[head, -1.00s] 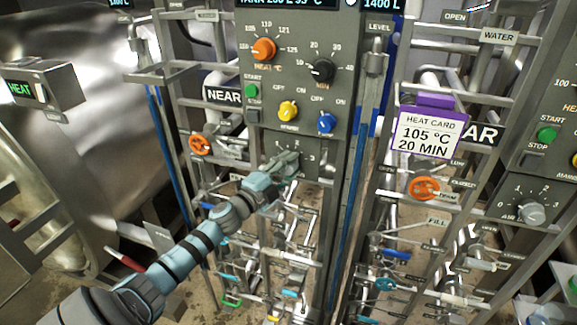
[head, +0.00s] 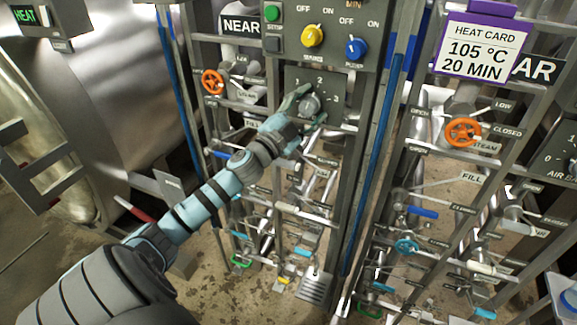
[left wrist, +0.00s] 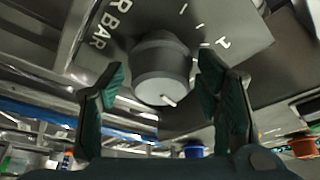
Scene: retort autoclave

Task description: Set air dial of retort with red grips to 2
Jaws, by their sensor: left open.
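The grey air dial (head: 309,104) sits on the lower grey panel under the left station, with the marks 1, 2 and 3 around it. In the left wrist view the dial (left wrist: 162,70) is a round grey knob with a short white mark on its face; part of the label "BAR" and the number 1 show beside it. I cannot tell which number it points to. My left gripper (head: 305,109) is at the dial. Its two dark green fingers (left wrist: 160,88) are open, one on each side of the knob, with gaps visible. My right gripper is not in view.
A yellow knob (head: 312,36) and a blue knob (head: 356,49) are above the dial. An orange valve wheel (head: 213,82) is to its left. Pipes and levers crowd the space below. A red-gripped handle (head: 133,209) shows at left. A heat card (head: 481,51) hangs at right.

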